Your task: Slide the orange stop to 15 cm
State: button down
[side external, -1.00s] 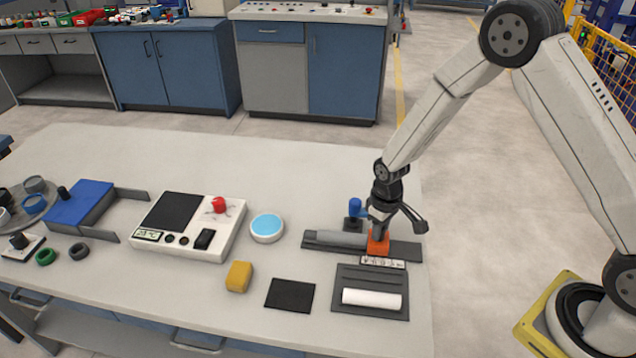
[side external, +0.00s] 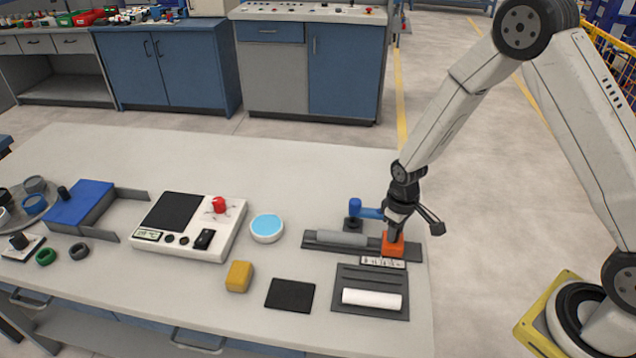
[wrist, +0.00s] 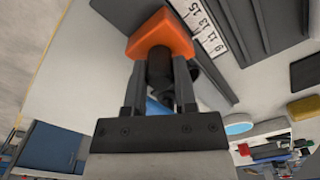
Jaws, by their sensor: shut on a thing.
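The orange stop (side external: 392,245) sits on the dark grey rail (side external: 415,249), toward its right part. My gripper (side external: 394,233) reaches down onto the stop and is shut on it. In the wrist view the orange stop (wrist: 160,36) is between the fingertips of my gripper (wrist: 158,62), beside the 15 end of the printed scale (wrist: 208,28). The exact reading is unclear. The scale (side external: 383,262) also lies in front of the rail in the side view, its digits too small to read. A grey pipe (side external: 340,238) lies on the rail left of the stop.
A blue-handled clamp (side external: 355,208) stands behind the rail. A white cylinder (side external: 371,298) lies on a dark tray (side external: 371,275) in front. A black mat (side external: 290,294), yellow block (side external: 239,276) and blue-topped disc (side external: 267,227) are to the left. The table's right edge is close.

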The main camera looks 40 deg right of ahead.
jog(key=shift+s+d, duration=1.1)
jog(key=shift+c, duration=2)
grip_release()
jog(key=shift+r, duration=0.1)
jog(key=shift+r, duration=0.15)
notch_tip(320, 180, up, 7)
jog(key=shift+r, duration=0.15)
jog(key=shift+r, duration=0.1)
